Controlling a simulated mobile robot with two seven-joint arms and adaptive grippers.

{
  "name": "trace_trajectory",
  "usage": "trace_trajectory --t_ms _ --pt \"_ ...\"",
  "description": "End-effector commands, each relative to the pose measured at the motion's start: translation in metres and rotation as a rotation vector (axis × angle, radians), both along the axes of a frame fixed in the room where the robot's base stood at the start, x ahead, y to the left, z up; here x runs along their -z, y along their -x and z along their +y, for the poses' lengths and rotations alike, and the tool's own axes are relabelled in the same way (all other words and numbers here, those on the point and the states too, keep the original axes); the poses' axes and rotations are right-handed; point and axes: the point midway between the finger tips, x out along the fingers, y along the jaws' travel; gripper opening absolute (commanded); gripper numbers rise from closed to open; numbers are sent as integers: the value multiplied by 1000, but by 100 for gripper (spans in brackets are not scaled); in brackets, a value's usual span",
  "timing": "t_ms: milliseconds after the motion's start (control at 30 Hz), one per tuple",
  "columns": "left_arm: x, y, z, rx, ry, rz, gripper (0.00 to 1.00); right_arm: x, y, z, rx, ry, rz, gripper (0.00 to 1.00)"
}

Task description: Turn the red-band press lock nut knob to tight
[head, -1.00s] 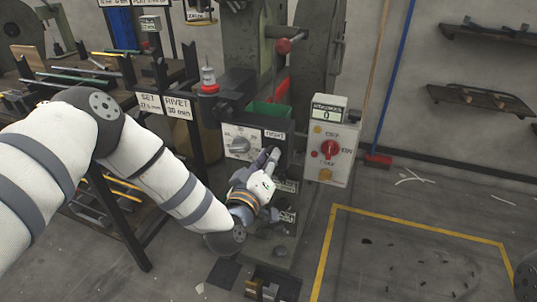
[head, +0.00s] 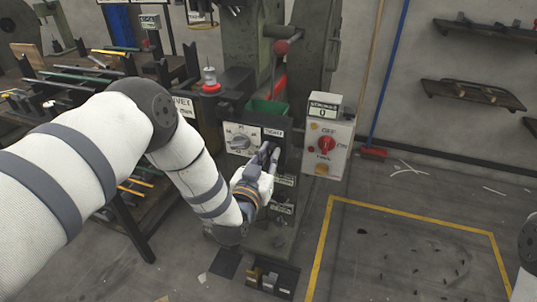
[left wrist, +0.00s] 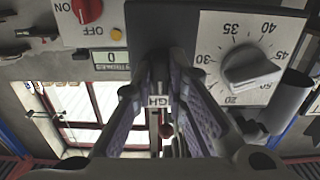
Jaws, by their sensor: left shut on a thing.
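The press (head: 262,70) stands in the middle of the head view. Its front panel has a white dial plate with a grey pointer knob (head: 240,143) and a TIGHT label (head: 273,133). The dial knob also shows in the left wrist view (left wrist: 252,68), apart from my fingers. My left gripper (head: 269,152) is at the panel just below the TIGHT label, shut on the lock nut knob. That knob is hidden by the fingers. In the left wrist view, part of the label shows between the fingers of my gripper (left wrist: 160,78). My right gripper is out of view.
A white control box (head: 325,145) with a red switch and a strokes counter is close right of my gripper. A cluttered rack stands left. The yellow-outlined floor area (head: 420,250) is mostly clear.

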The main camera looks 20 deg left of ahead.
Motion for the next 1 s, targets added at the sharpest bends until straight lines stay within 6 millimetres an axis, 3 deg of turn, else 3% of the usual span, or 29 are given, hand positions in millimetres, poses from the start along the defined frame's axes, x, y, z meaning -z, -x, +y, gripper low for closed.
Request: trace_trajectory --t_ms 567,600,667,1000 --pt "1 0 0 0 -31 1 0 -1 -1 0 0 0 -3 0" --pt "1 0 0 0 -31 1 18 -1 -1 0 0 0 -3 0" --pt "1 0 0 0 -30 1 31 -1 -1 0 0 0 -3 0" --pt "1 3 0 0 -29 1 33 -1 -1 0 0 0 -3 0"
